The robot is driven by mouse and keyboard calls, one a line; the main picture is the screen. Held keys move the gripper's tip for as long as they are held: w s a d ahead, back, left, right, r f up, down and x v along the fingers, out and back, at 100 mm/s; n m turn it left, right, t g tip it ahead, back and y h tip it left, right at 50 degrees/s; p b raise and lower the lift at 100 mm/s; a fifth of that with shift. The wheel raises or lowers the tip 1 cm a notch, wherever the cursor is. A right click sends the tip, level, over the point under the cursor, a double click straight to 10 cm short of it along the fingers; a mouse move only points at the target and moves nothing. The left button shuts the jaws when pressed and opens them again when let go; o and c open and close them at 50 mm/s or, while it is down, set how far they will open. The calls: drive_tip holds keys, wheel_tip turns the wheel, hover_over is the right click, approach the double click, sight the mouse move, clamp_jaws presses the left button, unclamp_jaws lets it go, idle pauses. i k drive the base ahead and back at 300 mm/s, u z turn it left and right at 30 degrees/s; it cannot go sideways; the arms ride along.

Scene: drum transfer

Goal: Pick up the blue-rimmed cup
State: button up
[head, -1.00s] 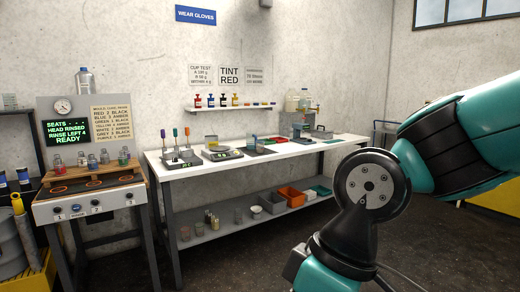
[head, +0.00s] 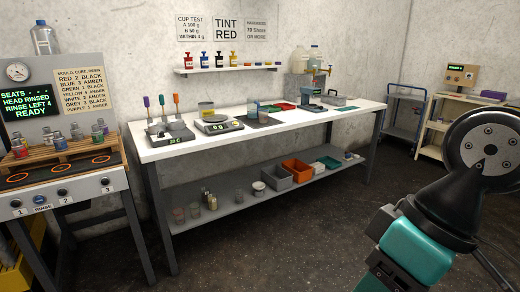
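A small cup with a bluish look (head: 253,108) stands on the dark mat (head: 270,120) on the white workbench, right of the scale. It is too small to be sure that its rim is blue. A yellowish cup (head: 206,109) stands further left behind the scale (head: 217,125). Several cloudy cups, such as one at the front left (head: 178,215), stand on the lower shelf; their rim colours are not clear. My arm fills the right side of the view, well apart from the bench. My gripper is outside the picture.
The white bench (head: 175,152) has a grey lower shelf (head: 235,208) with a grey bin (head: 277,179) and an orange bin (head: 298,170). A rinse stand (head: 70,190) is at left. A blue cart (head: 403,112) stands at back right. The floor before the bench is clear.

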sight(262, 113)
drive_tip(key=z, duration=0.4)
drive_tip(key=i, duration=1.9)
drive_tip(key=u, duration=0.6)
drive_tip(key=i, duration=1.75)
drive_tip(key=u, duration=0.7)
